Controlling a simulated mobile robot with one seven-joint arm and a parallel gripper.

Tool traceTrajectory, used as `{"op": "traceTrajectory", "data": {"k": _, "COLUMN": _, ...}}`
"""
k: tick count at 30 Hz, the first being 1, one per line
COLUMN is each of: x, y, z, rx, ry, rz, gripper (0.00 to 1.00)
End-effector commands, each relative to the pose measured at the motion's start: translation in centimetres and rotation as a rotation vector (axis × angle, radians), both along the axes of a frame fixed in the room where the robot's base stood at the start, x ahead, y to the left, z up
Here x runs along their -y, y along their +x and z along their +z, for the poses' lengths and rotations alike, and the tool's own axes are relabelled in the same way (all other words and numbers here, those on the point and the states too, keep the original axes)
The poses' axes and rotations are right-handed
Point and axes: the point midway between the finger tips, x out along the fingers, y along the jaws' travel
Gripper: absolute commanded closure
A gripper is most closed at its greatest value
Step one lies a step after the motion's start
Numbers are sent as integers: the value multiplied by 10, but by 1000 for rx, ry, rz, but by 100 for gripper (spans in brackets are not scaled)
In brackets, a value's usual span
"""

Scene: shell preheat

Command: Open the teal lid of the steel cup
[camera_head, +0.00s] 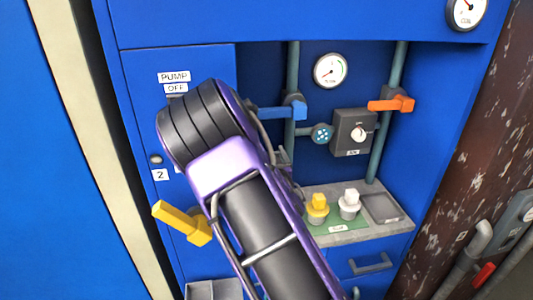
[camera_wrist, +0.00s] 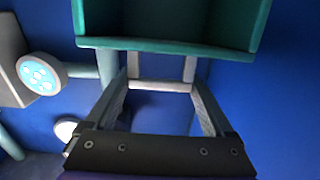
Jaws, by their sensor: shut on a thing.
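A teal hollow box-like piece (camera_wrist: 165,45), which I take to be the teal lid, fills the top middle of the wrist view, its thick rim toward me. I cannot make out the steel cup in either view. In the head view my arm hides the gripper and the lid.
A round knob with pale blue dots (camera_head: 322,133) sits beside a teal pipe, near a grey box (camera_head: 353,133). Blue (camera_head: 280,110) and orange (camera_head: 390,104) levers flank the gauge (camera_head: 330,71). Yellow (camera_head: 317,208) and white (camera_head: 349,204) pieces stand on the ledge (camera_head: 385,238).

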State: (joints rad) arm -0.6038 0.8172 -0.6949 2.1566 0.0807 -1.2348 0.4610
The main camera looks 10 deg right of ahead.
Motion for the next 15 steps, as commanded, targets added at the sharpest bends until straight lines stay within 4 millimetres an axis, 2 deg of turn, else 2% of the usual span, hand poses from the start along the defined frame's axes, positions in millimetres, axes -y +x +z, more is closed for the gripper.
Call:
{"op": "traceTrajectory", "data": {"k": 6, "x": 0, "y": -15, "z": -2, "rx": -5, "ry": 0, "rz": 0, "gripper": 100}}
{"op": "traceTrajectory", "data": {"k": 15, "x": 0, "y": -15, "z": -2, "rx": -7, "ry": -1, "rz": 0, "gripper": 100}}
